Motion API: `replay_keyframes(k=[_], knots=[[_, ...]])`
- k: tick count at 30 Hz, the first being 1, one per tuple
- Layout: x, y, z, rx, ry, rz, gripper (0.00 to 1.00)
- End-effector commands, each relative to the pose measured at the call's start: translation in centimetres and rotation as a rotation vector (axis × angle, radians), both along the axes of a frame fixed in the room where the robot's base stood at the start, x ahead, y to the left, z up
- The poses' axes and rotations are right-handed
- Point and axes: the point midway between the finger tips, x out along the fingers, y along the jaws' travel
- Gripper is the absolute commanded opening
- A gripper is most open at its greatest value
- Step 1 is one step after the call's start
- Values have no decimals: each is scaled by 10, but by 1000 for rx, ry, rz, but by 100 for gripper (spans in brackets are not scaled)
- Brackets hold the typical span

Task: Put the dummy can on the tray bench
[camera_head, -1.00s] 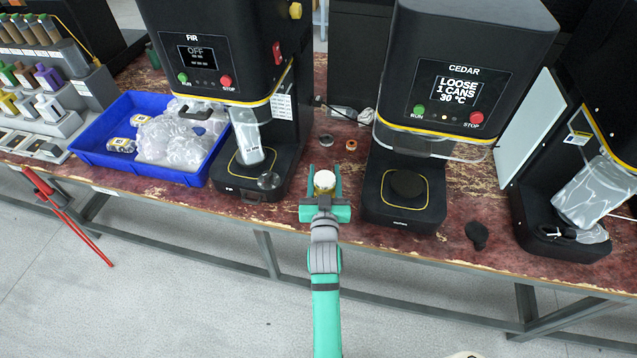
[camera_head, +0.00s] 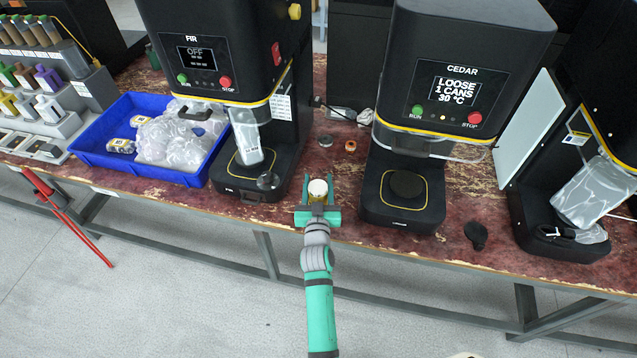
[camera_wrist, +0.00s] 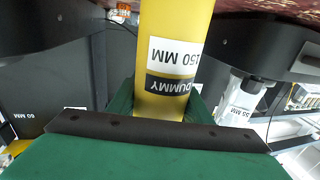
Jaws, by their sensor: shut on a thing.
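The dummy can is a yellow cylinder (camera_wrist: 175,50) with a white top (camera_head: 318,187). In the wrist view its labels read "150 MM" and "DUMMY", upside down. My gripper (camera_head: 318,198) is shut on it, with a finger on each side, in front of the gap between the FIR and CEDAR machines. The can's lower part is hidden by my gripper in the head view. I cannot tell whether the can touches the red worn bench (camera_head: 335,168). No surface in view is marked as the tray bench.
The FIR machine (camera_head: 208,45) stands left and the CEDAR machine (camera_head: 465,60) right of my gripper. A blue tray (camera_head: 182,178) with clear bags lies further left. Two small rings (camera_head: 350,146) lie behind the can. A black paddle-shaped thing (camera_head: 476,236) lies by the bench's front edge.

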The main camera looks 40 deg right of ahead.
Motion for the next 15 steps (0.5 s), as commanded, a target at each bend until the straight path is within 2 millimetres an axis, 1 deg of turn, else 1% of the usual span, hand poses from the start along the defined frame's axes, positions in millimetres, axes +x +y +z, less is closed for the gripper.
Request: replay_keyframes(k=[3, 4, 5, 6, 15], knots=[[0, 0, -2, 0, -1, 0, 18], [0, 0, -2, 0, 0, 0, 52], [0, 0, -2, 1, -1, 0, 60], [0, 0, -2, 1, -1, -1, 64], [-1, -2, -1, 1, -1, -3, 64]])
